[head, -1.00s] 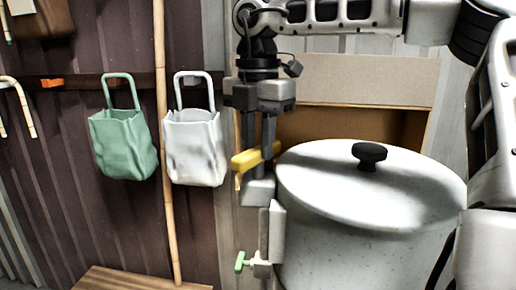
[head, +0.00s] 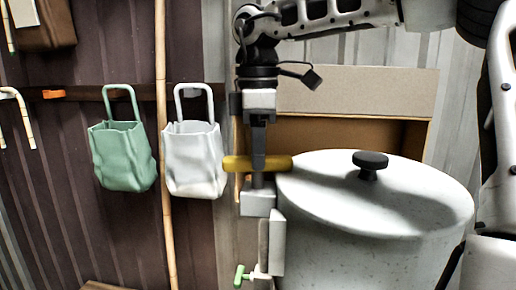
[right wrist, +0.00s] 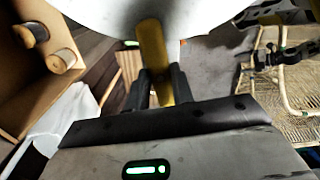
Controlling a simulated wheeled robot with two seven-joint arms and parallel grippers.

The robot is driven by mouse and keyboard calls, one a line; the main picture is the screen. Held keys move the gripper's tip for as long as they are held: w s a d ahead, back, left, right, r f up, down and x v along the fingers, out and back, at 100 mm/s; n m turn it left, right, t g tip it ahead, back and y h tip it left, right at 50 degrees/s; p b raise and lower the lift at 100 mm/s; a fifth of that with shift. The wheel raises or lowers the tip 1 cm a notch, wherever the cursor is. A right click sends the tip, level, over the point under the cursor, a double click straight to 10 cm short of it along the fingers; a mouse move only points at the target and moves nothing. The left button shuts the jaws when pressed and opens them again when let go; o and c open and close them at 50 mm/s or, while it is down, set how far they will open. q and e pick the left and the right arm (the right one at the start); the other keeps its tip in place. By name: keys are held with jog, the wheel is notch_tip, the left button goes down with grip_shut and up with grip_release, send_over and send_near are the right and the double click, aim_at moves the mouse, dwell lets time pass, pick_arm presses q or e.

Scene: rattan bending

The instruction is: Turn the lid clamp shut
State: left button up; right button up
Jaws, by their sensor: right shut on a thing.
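The lid clamp's yellow handle (head: 236,164) lies level above a grey clamp block (head: 258,200) at the left rim of the large speckled pot (head: 330,262). My right gripper (head: 258,172) points down from above and is shut on the handle. In the right wrist view the handle (right wrist: 152,50) runs between the two dark fingers (right wrist: 158,92). The pot's pale lid (head: 330,185) with its black knob (head: 370,162) is on the pot. My left gripper is not in view.
A green valve (head: 242,273) sticks out below the clamp. A green bag (head: 122,155) and a white bag (head: 195,160) hang at the left beside a bamboo pole (head: 162,110). A cardboard box (head: 350,90) stands behind the pot.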

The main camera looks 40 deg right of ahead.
jog(key=shift+m, duration=1.1)
jog(key=o, duration=1)
